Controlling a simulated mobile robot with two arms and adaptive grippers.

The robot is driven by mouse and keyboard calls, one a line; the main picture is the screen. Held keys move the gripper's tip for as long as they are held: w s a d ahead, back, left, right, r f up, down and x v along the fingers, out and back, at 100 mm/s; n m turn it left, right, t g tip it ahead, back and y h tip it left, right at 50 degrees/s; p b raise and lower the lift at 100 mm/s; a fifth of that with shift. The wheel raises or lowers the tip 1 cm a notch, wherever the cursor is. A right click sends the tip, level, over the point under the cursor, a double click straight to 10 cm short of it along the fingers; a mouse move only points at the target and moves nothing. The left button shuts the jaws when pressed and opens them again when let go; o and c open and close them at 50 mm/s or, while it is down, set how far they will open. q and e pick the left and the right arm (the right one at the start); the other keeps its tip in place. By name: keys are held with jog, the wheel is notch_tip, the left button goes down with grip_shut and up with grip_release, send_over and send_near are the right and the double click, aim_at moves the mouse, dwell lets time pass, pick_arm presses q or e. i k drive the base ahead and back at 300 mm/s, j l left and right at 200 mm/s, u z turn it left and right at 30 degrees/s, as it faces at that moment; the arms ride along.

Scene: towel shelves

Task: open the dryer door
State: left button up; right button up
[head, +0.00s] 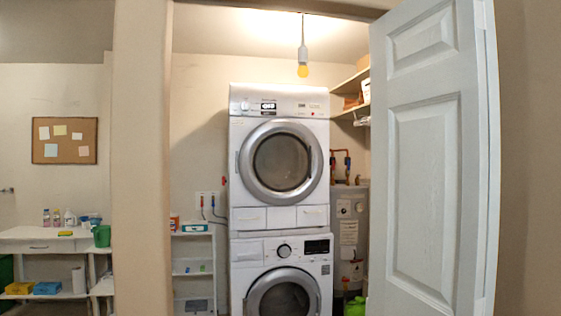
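Two white front-loading machines stand stacked beyond a doorway. The upper one, the dryer (248,128), has a round door (280,162) with a silver ring and dark glass; it looks shut. A small display and controls run along the dryer's top panel. The lower machine (249,250) has a dial, a dark display and a similar round door (284,297), cut off by the bottom edge of the view. Neither of my grippers shows in the head view.
A white panelled door (425,160) stands open on the right side of the doorway. A wall edge (138,160) bounds it on the left. A water heater (349,235) stands right of the machines, a narrow shelf unit (194,262) left. A white table (40,240) with bottles is farther left.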

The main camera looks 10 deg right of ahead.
aim_at(258, 139)
jog(key=i+z, duration=0.1)
jog(key=z, duration=0.5)
jog(key=i+z, duration=0.3)
jog(key=i+j+z, duration=0.3)
jog(key=i, duration=0.15)
jog(key=i+j+z, duration=0.1)
jog(key=i+z, duration=0.2)
jog(key=i, duration=0.05)
